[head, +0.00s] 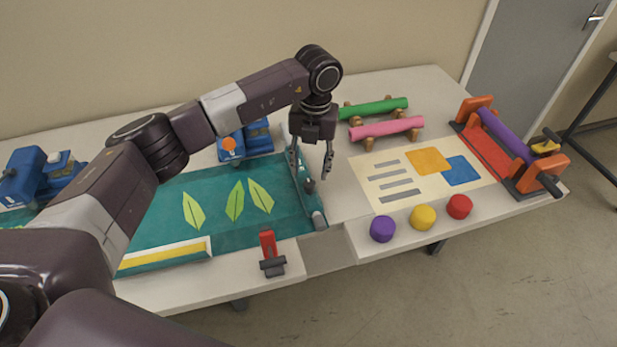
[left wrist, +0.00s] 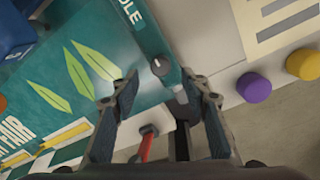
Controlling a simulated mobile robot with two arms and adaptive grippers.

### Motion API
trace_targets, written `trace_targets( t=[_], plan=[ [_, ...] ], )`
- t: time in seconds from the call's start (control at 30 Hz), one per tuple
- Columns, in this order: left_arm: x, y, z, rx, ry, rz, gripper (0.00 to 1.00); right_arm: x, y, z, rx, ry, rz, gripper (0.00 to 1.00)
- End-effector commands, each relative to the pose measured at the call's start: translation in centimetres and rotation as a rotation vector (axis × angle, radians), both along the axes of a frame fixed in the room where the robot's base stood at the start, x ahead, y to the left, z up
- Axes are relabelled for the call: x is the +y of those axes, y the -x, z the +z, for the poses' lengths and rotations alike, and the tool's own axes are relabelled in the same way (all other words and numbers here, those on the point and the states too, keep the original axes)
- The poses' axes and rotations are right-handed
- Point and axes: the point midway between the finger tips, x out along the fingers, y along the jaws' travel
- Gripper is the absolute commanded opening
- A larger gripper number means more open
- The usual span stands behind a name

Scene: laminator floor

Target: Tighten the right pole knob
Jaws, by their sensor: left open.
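The green banner (head: 165,205) with light leaves lies on the table. Its right edge has a teal pole (head: 303,200) with a grey end piece. A small dark knob (head: 310,187) sits on this pole. The knob also shows in the left wrist view (left wrist: 159,67), round and black with a light mark on top. My left gripper (head: 311,172) is open, empty and pointing down over the right pole. In the wrist view the knob lies ahead of the gap between the open fingers (left wrist: 160,98), apparently not touched. My right gripper is out of view.
A red and black clamp (head: 268,255) stands at the table's front edge. Purple (head: 382,229), yellow (head: 423,217) and red (head: 459,206) round pieces lie to the right, before a printed sheet (head: 362,173). Green (head: 373,108) and pink (head: 386,128) rolls lie behind. A blue device (head: 245,142) stands behind the banner.

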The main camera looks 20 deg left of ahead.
Motion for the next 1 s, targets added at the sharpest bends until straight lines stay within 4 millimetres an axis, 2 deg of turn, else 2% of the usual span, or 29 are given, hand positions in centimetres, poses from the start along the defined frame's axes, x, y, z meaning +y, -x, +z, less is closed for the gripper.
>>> trace_targets(
  t=[0.1,0.3,0.43,0.67,1.0],
  plan=[
    [0.1,0.1,-1.9,0.004,0.001,0.0,0.41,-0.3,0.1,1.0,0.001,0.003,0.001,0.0],
    [0.1,0.1,-4.5,0.002,0.003,-0.002,0.41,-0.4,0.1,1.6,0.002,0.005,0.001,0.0],
    [0.1,0.1,-5.3,0.001,0.003,-0.003,0.41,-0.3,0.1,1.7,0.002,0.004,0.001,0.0],
    [0.1,0.0,-5.4,0.0,0.004,-0.004,0.41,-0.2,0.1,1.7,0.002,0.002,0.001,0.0],
    [0.1,0.0,-5.4,0.0,0.005,-0.003,0.06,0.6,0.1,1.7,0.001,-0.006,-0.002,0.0]
  ],
)
